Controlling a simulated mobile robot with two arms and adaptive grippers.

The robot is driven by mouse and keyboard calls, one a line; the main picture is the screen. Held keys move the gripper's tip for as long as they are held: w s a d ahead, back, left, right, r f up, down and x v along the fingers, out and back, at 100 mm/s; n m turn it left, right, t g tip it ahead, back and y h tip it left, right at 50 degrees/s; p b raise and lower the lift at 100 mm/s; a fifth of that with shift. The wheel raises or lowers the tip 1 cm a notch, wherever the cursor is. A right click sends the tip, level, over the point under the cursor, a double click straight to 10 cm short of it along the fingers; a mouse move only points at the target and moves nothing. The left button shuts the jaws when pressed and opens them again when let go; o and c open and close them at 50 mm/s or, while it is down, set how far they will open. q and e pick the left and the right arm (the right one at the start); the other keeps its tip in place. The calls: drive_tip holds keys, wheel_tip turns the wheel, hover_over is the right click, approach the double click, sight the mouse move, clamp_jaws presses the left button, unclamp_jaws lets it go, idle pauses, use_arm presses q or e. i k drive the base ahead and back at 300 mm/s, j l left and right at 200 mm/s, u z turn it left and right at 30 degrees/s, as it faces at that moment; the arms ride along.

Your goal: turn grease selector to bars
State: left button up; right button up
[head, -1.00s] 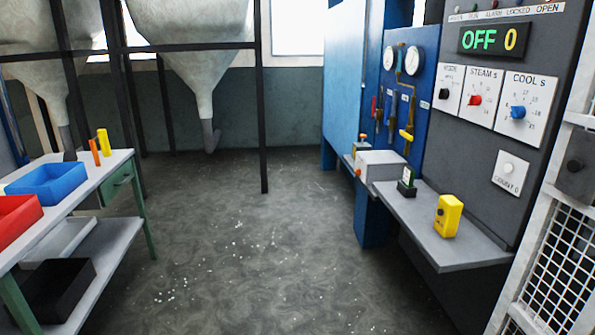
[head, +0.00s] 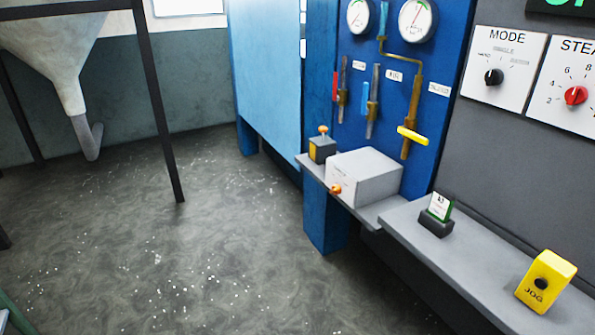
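No control with a readable grease label shows in the head view. A light grey box (head: 368,180) sits on the shelf below the blue gauge panel (head: 440,60). It has a small orange-red knob (head: 335,189) on its front and a faint label that I cannot read. The MODE dial (head: 494,77) has a black knob, its pointer setting too small to tell. The red-knobbed steam dial (head: 575,95) is cut off by the right edge. Neither of my grippers is in view.
Yellow JOG box (head: 546,282) and a card in a dark stand (head: 437,222) sit on the grey shelf (head: 480,262). A small box with an orange-topped button (head: 322,147) stands further back. Pipes with a yellow handle (head: 412,135) hang on the panel. Speckled floor (head: 220,250) is open at left.

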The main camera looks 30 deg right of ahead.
sight(336, 188)
drive_tip(key=i+z, duration=0.2)
drive_tip(key=i, duration=0.3)
drive_tip(key=i+j+z, duration=0.25)
drive_tip(key=i, duration=0.25)
drive_tip(key=i+j+z, duration=0.2)
drive_tip(key=i, duration=0.3)
drive_tip(key=i+j+z, duration=0.25)
drive_tip(key=i+j, duration=0.1)
drive_tip(key=i, duration=0.1)
